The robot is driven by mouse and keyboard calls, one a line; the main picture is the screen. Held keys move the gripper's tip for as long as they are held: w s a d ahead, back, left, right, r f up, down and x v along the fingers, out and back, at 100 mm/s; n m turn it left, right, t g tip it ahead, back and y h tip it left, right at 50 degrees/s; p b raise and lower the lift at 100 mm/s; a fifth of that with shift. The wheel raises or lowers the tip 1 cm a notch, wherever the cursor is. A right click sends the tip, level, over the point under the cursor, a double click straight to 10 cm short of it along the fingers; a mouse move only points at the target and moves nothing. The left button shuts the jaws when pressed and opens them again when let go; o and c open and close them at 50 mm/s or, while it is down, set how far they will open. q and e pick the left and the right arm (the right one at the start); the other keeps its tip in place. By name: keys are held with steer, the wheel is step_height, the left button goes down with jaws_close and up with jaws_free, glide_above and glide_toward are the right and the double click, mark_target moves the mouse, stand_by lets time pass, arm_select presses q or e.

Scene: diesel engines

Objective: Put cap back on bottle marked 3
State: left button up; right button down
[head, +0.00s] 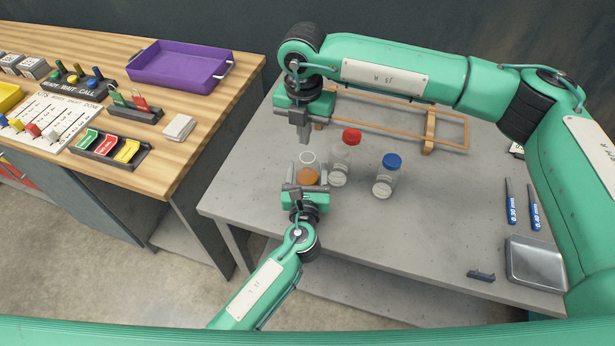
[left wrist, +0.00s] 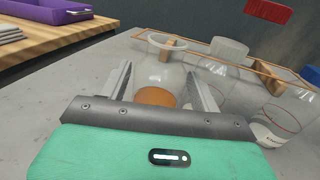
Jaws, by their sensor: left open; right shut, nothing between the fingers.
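An open clear bottle (head: 307,172) with orange contents stands on the grey table, its rim bare. It also shows in the left wrist view (left wrist: 160,70). My left gripper (head: 304,188) is open, its fingers reaching toward either side of this bottle's lower part; contact is not clear. In the left wrist view the red cap (left wrist: 267,11) shows at the top edge. My right gripper (head: 303,132) is shut and empty, above and behind the open bottle.
A wooden frame (head: 455,146) lies behind the bottles. A metal tray (head: 536,262), blue-handled tools (head: 511,210) and a small dark piece (head: 481,275) lie at right. A wooden workbench (head: 195,150) with a purple tray (head: 180,64) stands left. The table's front middle is clear.

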arm_select(q)
steer(key=shift+w, duration=0.3)
steer(key=c, duration=1.2)
steer(key=shift+o, duration=0.2)
arm_select(e)
steer(key=s+a+r, duration=0.4)
steer(key=a+r, duration=0.3)
steer(key=a, duration=0.3)
steer(key=s+a+r, duration=0.3)
steer(key=a+r, duration=0.4)
steer(key=a, duration=0.3)
steer(key=shift+s+h, duration=0.35)
steer(key=shift+h, duration=0.05)
steer(key=shift+r, duration=0.1)
